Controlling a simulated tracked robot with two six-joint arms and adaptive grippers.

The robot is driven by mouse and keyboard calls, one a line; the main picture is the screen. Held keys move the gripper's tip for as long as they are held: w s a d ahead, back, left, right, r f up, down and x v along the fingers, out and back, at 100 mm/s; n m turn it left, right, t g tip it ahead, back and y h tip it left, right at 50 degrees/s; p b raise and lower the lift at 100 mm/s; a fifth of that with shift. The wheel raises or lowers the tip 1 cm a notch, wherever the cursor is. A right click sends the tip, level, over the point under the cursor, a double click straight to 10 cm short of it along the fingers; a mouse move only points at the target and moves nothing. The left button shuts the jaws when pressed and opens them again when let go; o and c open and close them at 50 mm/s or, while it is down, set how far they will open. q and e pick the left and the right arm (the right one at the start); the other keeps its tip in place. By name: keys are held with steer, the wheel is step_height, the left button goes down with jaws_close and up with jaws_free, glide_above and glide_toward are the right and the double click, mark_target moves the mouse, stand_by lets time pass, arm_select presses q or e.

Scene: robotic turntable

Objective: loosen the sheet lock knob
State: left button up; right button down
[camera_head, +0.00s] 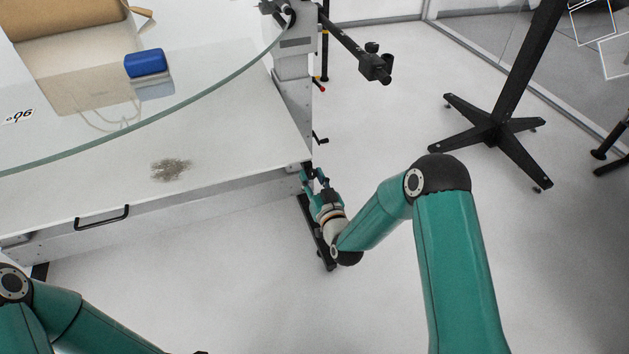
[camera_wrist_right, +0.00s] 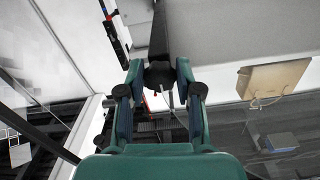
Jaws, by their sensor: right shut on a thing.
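My right gripper (camera_head: 313,175) reaches the front right corner of the turntable's white base, below the glass top. In the right wrist view my right gripper (camera_wrist_right: 160,82) is shut, with its two fingertips on either side of a dark knob (camera_wrist_right: 160,74), which I take to be the sheet lock knob. The knob sits at the end of a dark bar. In the head view the gripper and arm hide the knob.
The round glass top (camera_head: 210,95) overhangs the white base (camera_head: 225,150), with a blue block (camera_head: 145,62) and a cardboard box (camera_head: 70,20) on it. A black arm with a clamp (camera_head: 374,64) juts out on the right. A black stand (camera_head: 497,130) stands behind; the floor between is clear.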

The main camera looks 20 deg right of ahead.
steer(key=c, duration=0.8)
jaws_free()
steer(key=s, duration=1.2)
steer(key=shift+d, duration=0.25)
